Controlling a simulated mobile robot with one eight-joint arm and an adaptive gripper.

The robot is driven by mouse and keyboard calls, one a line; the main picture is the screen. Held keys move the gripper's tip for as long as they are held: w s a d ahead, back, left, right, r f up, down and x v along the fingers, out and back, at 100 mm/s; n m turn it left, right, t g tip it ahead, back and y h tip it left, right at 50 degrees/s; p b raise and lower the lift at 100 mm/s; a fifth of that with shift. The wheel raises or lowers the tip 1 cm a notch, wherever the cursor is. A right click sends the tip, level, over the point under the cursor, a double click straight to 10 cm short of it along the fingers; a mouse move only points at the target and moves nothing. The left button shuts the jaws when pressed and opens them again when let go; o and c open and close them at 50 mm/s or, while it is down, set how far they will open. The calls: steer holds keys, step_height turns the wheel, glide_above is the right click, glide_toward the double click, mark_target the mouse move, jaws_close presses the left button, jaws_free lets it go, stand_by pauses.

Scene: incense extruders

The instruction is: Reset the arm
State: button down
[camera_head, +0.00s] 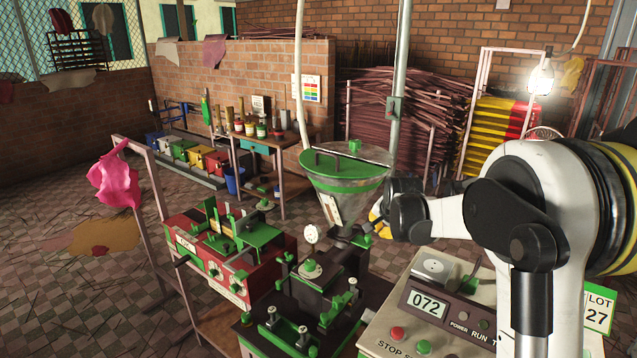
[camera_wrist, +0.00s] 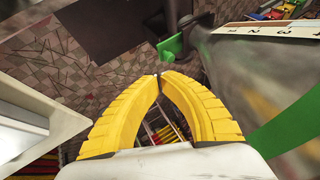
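My arm reaches in from the right in the head view. My gripper (camera_head: 376,216) is at the right side of the hopper (camera_head: 345,190), above the extruder. Its yellow fingers are mostly hidden there behind my wrist.
The control box (camera_head: 425,305) reading 072 stands below my arm. A red machine (camera_head: 235,255) is left of the extruder. A grey pole (camera_head: 400,90) rises behind the hopper. Tiled floor (camera_head: 60,290) is open at the left.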

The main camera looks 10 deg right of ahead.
steer(key=s+a+r+n+b, duration=0.1)
steer(key=s+a+r+n, duration=0.1)
steer(key=s, duration=0.7)
steer(key=s+a+r+n, duration=0.2)
steer(key=s+a+n, duration=0.1)
steer(key=s, duration=0.7)
steer(key=s+a+r+n+b, duration=0.1)
steer(key=s+a+r+n, duration=0.1)
steer(key=s, duration=0.7)
steer(key=shift+s+a+r+n+y+b, duration=0.1)
steer(key=shift+a+r+n+y+b, duration=0.15)
steer(key=shift+a, duration=0.4)
steer(key=shift+s+a+r+n+y+b, duration=0.15)
steer(key=shift+a+r, duration=0.15)
steer(key=shift+a, duration=0.3)
steer(key=s+f+n, duration=0.1)
steer(key=s, duration=0.2)
steer(key=s+a+f+n, duration=0.1)
steer(key=s+f, duration=0.1)
steer(key=s, duration=0.2)
steer(key=s+a+f, duration=0.1)
steer(key=s, duration=0.2)
steer(key=shift+s+f+n, duration=0.15)
steer(key=shift+f+n, duration=0.2)
steer(key=shift+n, duration=0.05)
